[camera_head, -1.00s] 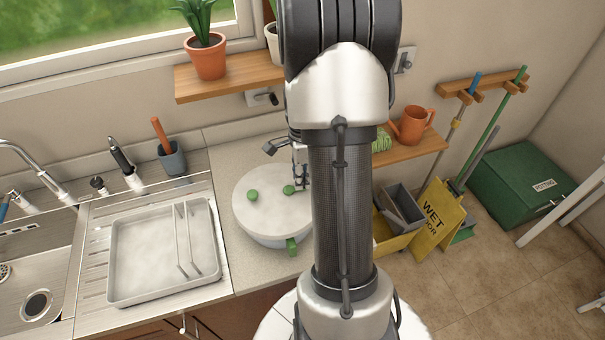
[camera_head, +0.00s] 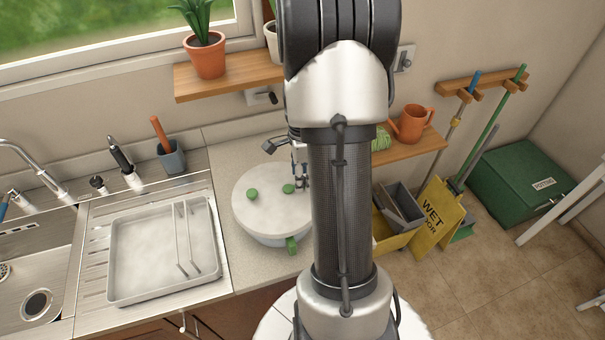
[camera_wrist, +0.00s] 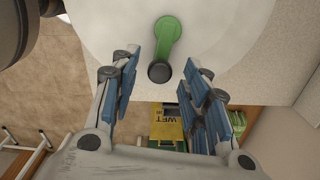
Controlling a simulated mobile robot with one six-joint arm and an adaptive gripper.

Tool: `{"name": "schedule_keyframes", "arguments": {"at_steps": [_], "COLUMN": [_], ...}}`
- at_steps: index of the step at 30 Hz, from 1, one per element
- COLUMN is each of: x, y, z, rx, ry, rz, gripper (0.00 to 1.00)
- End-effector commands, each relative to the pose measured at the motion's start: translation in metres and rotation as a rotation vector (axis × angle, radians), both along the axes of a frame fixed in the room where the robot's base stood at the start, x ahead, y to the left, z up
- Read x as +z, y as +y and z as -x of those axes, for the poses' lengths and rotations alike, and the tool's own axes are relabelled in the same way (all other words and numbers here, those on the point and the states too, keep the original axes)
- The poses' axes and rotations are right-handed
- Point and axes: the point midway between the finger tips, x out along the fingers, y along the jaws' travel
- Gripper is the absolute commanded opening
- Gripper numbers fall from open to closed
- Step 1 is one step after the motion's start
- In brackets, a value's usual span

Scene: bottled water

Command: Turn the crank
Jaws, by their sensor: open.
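In the wrist view the green crank (camera_wrist: 168,32) lies on the white lid (camera_wrist: 105,25) and ends in a dark round knob (camera_wrist: 159,72). My gripper (camera_wrist: 162,64) is open, with a blue-padded finger on each side of the knob. A gap shows between the knob and each finger. In the head view my arm hides most of the gripper and the right part of the lid.
A metal tray (camera_head: 124,288) lies on the drainboard left of the lid, next to the sink. A wooden shelf (camera_head: 185,90) with potted plants is on the wall behind. A yellow wet-floor sign (camera_head: 436,221) and a green box (camera_head: 525,180) stand on the floor at right.

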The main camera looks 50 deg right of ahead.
Motion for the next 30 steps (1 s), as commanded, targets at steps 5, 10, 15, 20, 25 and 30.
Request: {"name": "schedule_keyframes", "arguments": {"at_steps": [5, 10, 15, 20, 25, 30], "x": [0.005, 0.03, 0.067, 0.098, 0.116, 0.121], "y": [0.0, -0.001, -0.001, -0.001, 0.0, 0.0], "z": [0.0, -0.001, -0.001, -0.001, 0.0, 0.0], "rx": [0.0, 0.0, 0.0, 0.0, 0.0, 0.0], "ry": [-0.001, -0.004, -0.004, -0.004, -0.001, 0.0], "rz": [0.001, 0.003, 0.003, 0.003, 0.001, 0.0], "gripper": [0.42, 0.42, 0.42, 0.42, 0.42, 0.42]}}
